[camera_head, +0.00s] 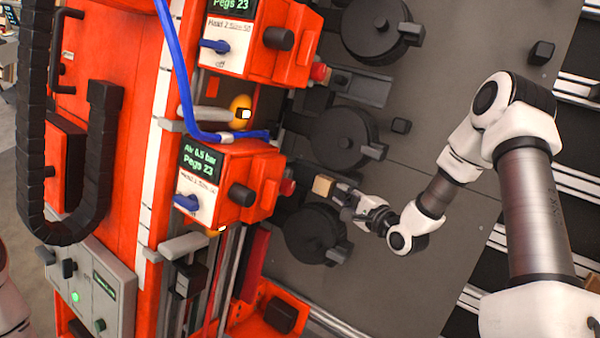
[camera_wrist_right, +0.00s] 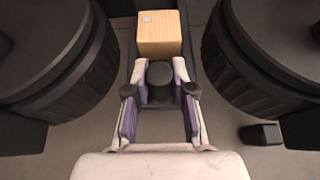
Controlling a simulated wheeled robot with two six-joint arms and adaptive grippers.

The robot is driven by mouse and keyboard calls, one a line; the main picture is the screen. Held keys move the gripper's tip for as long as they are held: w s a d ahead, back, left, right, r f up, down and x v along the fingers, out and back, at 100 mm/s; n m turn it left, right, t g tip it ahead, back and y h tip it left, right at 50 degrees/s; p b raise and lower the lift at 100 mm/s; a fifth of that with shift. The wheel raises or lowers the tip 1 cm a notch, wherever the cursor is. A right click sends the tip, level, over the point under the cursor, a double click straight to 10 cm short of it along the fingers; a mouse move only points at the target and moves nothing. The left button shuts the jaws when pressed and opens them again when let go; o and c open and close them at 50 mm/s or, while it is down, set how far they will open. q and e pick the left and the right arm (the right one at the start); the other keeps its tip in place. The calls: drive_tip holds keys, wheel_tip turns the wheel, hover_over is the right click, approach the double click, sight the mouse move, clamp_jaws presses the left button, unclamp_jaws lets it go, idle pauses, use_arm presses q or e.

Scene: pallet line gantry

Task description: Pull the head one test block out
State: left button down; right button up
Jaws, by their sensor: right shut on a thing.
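The test block (camera_head: 323,186) is a small pale wooden block beside the lower orange head box (camera_head: 232,183), which is labelled as head 1. My right gripper (camera_head: 345,203) comes in from the right. Its fingers (camera_wrist_right: 160,72) are closed around a dark round knob (camera_wrist_right: 160,82) in front of the block. They do not visibly grip the wood itself. My left gripper is out of view.
Black round reels stand on both sides of the block, one above (camera_head: 342,137) and one below (camera_head: 316,235). The upper head box (camera_head: 255,38) and a blue hose (camera_head: 182,85) are at the upper left. The grey panel (camera_head: 440,105) to the right is mostly clear.

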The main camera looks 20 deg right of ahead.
drive_tip(key=shift+s+d+p, duration=0.4)
drive_tip(key=shift+s+d, duration=0.05)
drive_tip(key=shift+s, duration=0.25)
drive_tip(key=shift+s+d+p, duration=0.4)
drive_tip(key=shift+s, duration=0.4)
drive_tip(key=shift+s+d, duration=0.1)
drive_tip(key=o, duration=0.8)
drive_tip(key=shift+s+d, duration=0.1)
